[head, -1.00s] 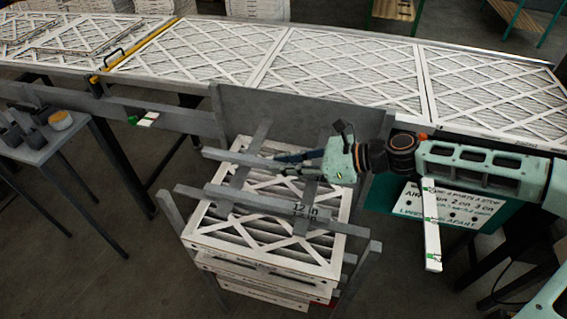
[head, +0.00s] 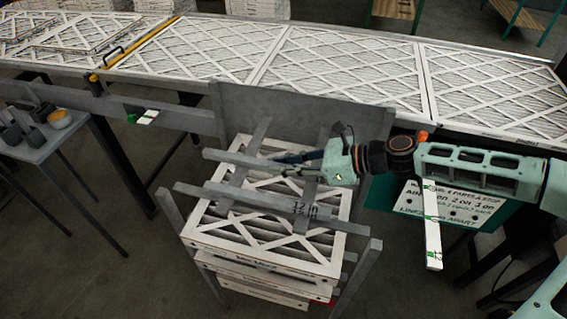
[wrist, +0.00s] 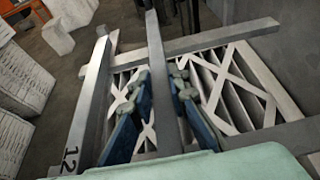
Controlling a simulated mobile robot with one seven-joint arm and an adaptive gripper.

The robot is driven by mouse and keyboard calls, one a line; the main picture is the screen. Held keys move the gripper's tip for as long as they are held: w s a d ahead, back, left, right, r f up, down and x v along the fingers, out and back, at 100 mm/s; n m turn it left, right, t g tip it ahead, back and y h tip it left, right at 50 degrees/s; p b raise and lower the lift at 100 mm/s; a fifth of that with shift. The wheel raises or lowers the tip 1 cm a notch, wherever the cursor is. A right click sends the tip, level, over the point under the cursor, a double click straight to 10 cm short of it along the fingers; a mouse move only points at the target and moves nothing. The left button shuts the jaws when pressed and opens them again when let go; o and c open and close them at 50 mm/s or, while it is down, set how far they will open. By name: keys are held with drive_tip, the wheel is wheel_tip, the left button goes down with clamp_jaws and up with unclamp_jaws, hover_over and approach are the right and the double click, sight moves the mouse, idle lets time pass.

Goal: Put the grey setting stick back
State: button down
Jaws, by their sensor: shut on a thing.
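The grey setting stick (head: 228,157) is a long flat bar lying level over the filter stack, across two grey crossing bars. My gripper (head: 285,163) reaches in from the right and is shut on it. In the wrist view the blue-padded fingers (wrist: 157,112) stand on either side of the stick (wrist: 156,50), which runs away between them. Its near end is hidden by my gripper. A second grey bar (head: 245,199), marked 12 in, runs roughly parallel nearer the front; in the wrist view it is at left (wrist: 88,105).
Boxed filters (head: 265,245) are stacked inside the grey rack, with upright posts (head: 358,275) at the front. A grey panel (head: 290,110) stands behind, before the filter-covered conveyor (head: 340,70). A green sign (head: 450,205) hangs at right. A small table (head: 40,150) with cups stands left.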

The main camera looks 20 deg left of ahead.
drive_tip(key=c, duration=1.8)
unclamp_jaws()
drive_tip(key=shift+o, duration=0.2)
